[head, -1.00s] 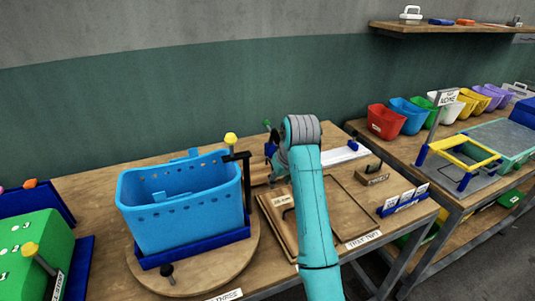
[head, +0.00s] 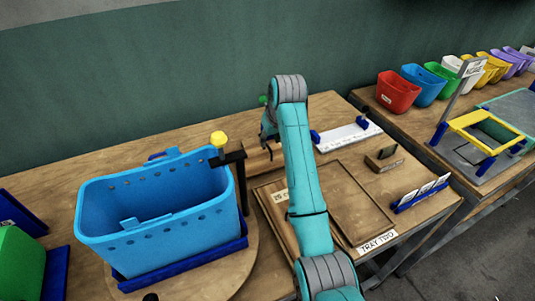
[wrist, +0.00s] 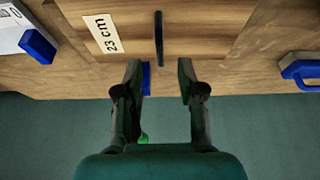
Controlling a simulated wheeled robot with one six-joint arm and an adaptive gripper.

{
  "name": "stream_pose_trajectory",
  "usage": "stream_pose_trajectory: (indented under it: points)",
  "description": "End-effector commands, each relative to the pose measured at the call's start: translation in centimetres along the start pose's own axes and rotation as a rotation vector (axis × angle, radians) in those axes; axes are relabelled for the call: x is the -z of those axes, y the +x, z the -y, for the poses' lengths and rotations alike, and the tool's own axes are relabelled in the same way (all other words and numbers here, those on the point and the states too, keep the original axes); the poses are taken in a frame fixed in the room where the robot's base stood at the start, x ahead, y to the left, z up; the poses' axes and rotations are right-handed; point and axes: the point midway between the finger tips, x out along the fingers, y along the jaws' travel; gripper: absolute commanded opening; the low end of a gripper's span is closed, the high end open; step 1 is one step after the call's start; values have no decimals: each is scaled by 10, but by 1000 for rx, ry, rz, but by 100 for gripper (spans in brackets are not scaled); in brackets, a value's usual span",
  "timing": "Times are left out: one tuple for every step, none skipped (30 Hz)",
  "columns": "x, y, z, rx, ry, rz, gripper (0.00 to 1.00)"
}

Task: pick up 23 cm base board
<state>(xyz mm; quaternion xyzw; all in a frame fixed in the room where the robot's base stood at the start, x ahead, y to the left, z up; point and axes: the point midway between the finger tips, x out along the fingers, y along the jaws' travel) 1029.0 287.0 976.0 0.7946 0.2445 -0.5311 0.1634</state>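The 23 cm base board (wrist: 205,38) lies on the wooden table in the wrist view, with a white "23 cm" label (wrist: 103,33) and a thin black handle-like bar (wrist: 158,38) on its face. In the head view a wooden board (head: 262,160) shows partly behind my arm, beside the blue basket. My gripper (wrist: 159,68) is open and empty. Its two fingers stand apart near the board's edge, roughly in line with the black bar. The fingertips are mostly hidden by my arm in the head view. Whether they touch anything, I cannot tell.
A blue perforated basket (head: 160,215) stands left of my arm. A shallow wooden tray (head: 365,215) marked "TRAY TWO" lies to the right, with another labelled board on its left. A white ruler (head: 347,137) with blue ends lies behind. The green wall (wrist: 60,130) is close beyond the table.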

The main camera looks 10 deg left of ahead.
Motion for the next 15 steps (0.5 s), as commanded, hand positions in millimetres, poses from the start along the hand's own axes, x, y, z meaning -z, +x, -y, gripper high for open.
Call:
stream_pose_trajectory:
  points:
    - [0, 4, 0, 0, 0, 2, 39]
    - [0, 5, 0, 0, 0, 1, 39]
    - [0, 7, 0, 0, 0, 1, 39]
    - [0, 8, 0, 0, 0, 0, 39]
    - [0, 10, 0, 0, 0, 0, 39]
    - [0, 14, 0, 0, 0, 1, 39]
    - [0, 18, 0, 1, 0, 3, 39]
    - [0, 22, 0, 1, 0, 3, 39]
    - [0, 28, 0, 1, 0, 2, 39]
    - [0, 33, 0, 1, 0, 4, 39]
    - [1, 37, 0, 1, 0, 2, 39]
    - [1, 42, 0, 1, 0, 3, 39]
    - [1, 46, 0, 1, 0, 3, 39]
    - [1, 49, 0, 0, 0, 1, 39]
    - [1, 53, 0, 0, 0, 1, 39]
